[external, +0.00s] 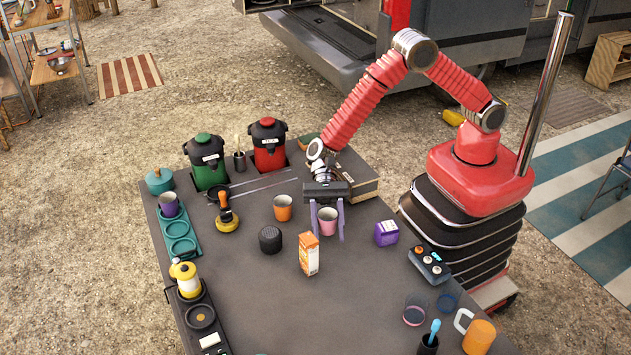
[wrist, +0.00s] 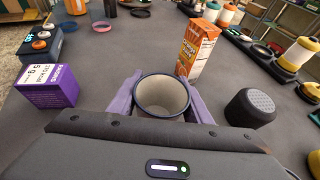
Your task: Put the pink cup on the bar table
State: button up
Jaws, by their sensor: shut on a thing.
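The pink cup (external: 327,221) is upright between the two purple fingers of my gripper (external: 327,218), over the dark grey table (external: 365,290). In the wrist view the cup (wrist: 162,92) shows a dark rim and a pale, empty-looking inside. The fingers (wrist: 162,98) are shut on its two sides. I cannot tell whether its base touches the table top or hangs just above it; the base is hidden in the wrist view.
An orange juice carton (external: 308,254) stands close in front of the cup. A purple box (external: 386,233) is to its right, a black speaker (external: 270,239) and an orange cup (external: 283,207) to its left. The table's front middle is mostly clear.

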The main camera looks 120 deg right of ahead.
aim_at(327, 214)
jog(key=shift+f, duration=1.05)
jog(key=o, duration=1.1)
jog(key=shift+f, duration=0.1)
jog(key=shift+c, duration=0.2)
jog(key=v, duration=0.7)
jog(key=shift+s+d, duration=0.1)
jog(key=shift+d, duration=0.1)
jog(key=shift+r, duration=0.3)
